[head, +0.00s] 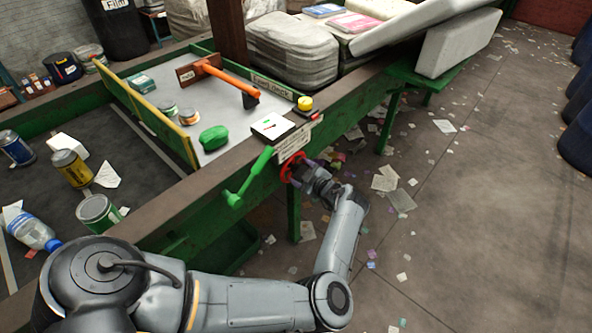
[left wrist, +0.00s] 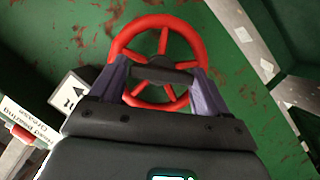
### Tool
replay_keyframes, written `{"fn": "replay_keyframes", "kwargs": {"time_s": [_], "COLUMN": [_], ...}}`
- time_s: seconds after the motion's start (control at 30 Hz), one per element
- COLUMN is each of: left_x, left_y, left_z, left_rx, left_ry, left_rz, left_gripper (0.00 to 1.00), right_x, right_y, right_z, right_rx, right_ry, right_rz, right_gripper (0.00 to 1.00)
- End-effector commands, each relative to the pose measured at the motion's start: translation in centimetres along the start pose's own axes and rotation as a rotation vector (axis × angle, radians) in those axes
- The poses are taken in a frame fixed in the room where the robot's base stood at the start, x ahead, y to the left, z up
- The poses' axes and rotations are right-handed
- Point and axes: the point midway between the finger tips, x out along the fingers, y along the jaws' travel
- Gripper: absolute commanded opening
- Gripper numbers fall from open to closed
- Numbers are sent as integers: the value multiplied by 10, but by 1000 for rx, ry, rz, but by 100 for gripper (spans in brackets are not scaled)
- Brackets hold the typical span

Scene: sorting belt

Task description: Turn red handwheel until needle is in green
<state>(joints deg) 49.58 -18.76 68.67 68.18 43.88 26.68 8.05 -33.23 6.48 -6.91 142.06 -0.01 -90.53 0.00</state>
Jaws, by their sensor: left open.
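The red handwheel (left wrist: 191,39) is mounted on the green side of the belt frame. In the head view the red handwheel (head: 286,170) is partly hidden by my left gripper (head: 300,176). In the left wrist view my left gripper (left wrist: 158,85) is open, with one purple-grey finger at each side of the wheel's lower half. I cannot tell whether the fingers touch the rim. The gauge (head: 272,126) is a white-faced box on the frame's top above the wheel. It shows a small green mark and a red mark or needle; the exact reading is too small to tell. My right gripper is not in view.
A green lever (head: 246,180) sticks out left of the wheel. A yellow button (head: 305,103) sits behind the gauge. The belt (head: 140,170) carries cans and a bottle. Paper scraps litter the floor at right.

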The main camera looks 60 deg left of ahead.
Motion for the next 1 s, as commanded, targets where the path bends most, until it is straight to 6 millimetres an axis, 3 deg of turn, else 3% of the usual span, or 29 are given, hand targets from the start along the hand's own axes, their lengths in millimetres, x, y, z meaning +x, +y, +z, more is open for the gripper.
{"fn": "replay_keyframes", "kwargs": {"time_s": [0.4,0.67,1.0], "left_x": [5,5,5], "left_y": [0,-1,0], "left_z": [2,2,2], "left_rx": [0,0,52], "left_ry": [-1,-1,0], "left_rz": [1,1,-21], "left_gripper": [77,40,40], "right_x": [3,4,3], "right_y": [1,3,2], "right_z": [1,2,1], "right_rx": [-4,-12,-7], "right_ry": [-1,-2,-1], "right_rz": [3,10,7], "right_gripper": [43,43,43]}}
